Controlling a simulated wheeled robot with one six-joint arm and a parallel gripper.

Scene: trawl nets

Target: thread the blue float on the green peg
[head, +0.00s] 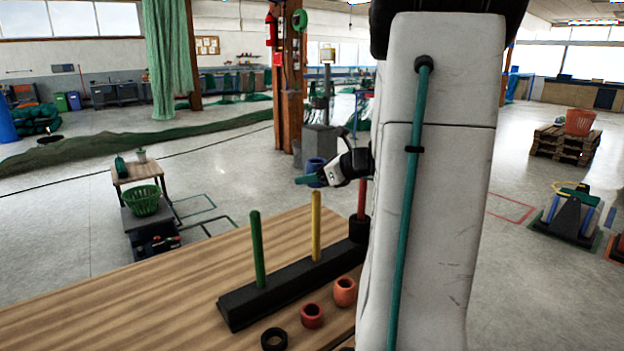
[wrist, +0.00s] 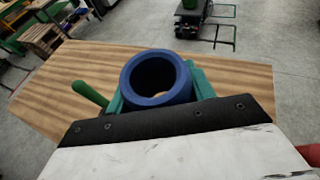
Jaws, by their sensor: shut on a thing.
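The blue float (wrist: 157,98), a thick ring, is held in my gripper (wrist: 160,90), and its hole shows in the wrist view. In the head view my gripper (head: 306,180) is shut on the blue float (head: 316,166), in the air behind the peg rack and above it. The green peg (head: 257,250) stands upright and bare at the left end of the black rack (head: 290,285). In the wrist view the green peg (wrist: 90,95) is left of the float and apart from it. My arm hides the right part of the table in the head view.
A yellow peg (head: 316,228) is bare. A red peg (head: 361,198) has a dark float (head: 359,229) at its base. A black ring (head: 274,339), a red float (head: 312,315) and an orange float (head: 345,291) lie in front of the rack. The wooden table (head: 120,310) is clear at left.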

